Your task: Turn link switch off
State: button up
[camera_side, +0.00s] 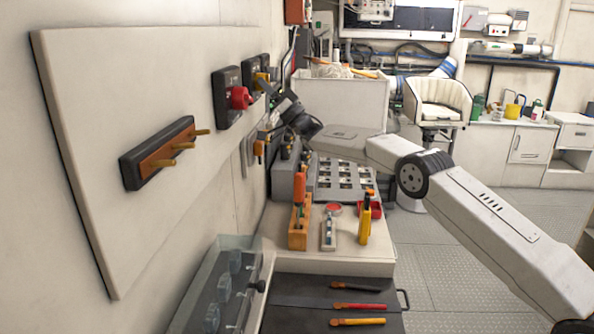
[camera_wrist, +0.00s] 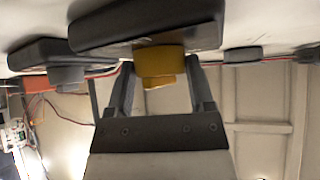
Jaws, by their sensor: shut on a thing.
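My gripper (camera_side: 274,92) is at the wall board, its fingers pointing at a yellow switch knob (camera_side: 262,79) on a black base. In the wrist view, the two fingers of my gripper (camera_wrist: 161,76) stand on either side of the yellow knob (camera_wrist: 160,60) and are shut on it. The black base (camera_wrist: 112,27) sits above the knob in that view. A red knob (camera_side: 240,97) on another black base is just left of it in the side view. No label shows which switch is the link switch, and the knob's exact angle is hard to tell.
A wooden-faced block with several pegs (camera_side: 160,160) sticks out of the white board (camera_side: 80,85) at left. A grey knob (camera_wrist: 66,75) is beside the yellow one in the wrist view. Below, a bench (camera_side: 278,228) holds tools. Floor at right is open.

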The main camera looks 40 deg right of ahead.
jog(key=shift+d+r+n+g+y, duration=0.1)
jog(key=shift+n+g+y, duration=0.3)
jog(key=shift+n+y, duration=0.6)
jog(key=o, duration=1.2)
jog(key=shift+o, duration=0.2)
jog(key=shift+s+f, duration=0.1)
jog(key=shift+f, duration=0.15)
jog(key=shift+d+f, duration=0.1)
jog(key=v, duration=0.7)
jog(key=shift+s, duration=0.2)
